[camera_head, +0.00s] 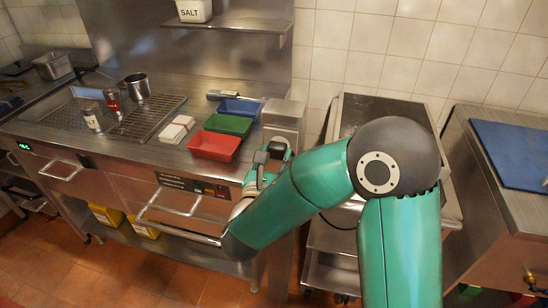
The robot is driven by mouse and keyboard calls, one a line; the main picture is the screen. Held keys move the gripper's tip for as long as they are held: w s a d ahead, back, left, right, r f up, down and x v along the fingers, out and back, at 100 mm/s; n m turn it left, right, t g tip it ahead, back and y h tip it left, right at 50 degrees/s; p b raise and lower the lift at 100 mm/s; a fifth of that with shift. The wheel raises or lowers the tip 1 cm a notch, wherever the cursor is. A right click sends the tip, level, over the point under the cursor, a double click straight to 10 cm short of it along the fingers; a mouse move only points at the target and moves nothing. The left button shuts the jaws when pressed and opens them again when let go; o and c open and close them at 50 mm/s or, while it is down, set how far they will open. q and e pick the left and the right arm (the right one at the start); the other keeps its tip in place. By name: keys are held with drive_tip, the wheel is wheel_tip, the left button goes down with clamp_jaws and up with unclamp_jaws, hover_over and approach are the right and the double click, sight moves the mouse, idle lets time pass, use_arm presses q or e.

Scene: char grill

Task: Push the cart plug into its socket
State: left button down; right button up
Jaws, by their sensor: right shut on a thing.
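My right arm comes in from the bottom right and bends back to the steel post (283,118) at the right end of the grill counter. My right gripper (268,155), small and dark, is at the front of this post, shut on what seems to be the cart plug. The plug is too small and covered to make out. The socket cannot be made out either; whether plug and socket touch cannot be told. The steel cart (318,238) stands right of the post, partly behind my arm. A dark cable (336,222) curves at its side. My left gripper is not in view.
Red (214,146), green (228,124) and blue (241,108) trays sit on the counter left of the post. A steel unit with a blue board (515,152) stands at the right. Tiled floor is clear at bottom left.

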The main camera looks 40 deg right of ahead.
drive_tip(key=shift+w+d, duration=0.3)
drive_tip(key=shift+d, duration=0.05)
drive_tip(key=o, duration=1.2)
drive_tip(key=shift+c, duration=0.2)
drive_tip(key=v, duration=1.2)
drive_tip(key=shift+d+f, duration=0.1)
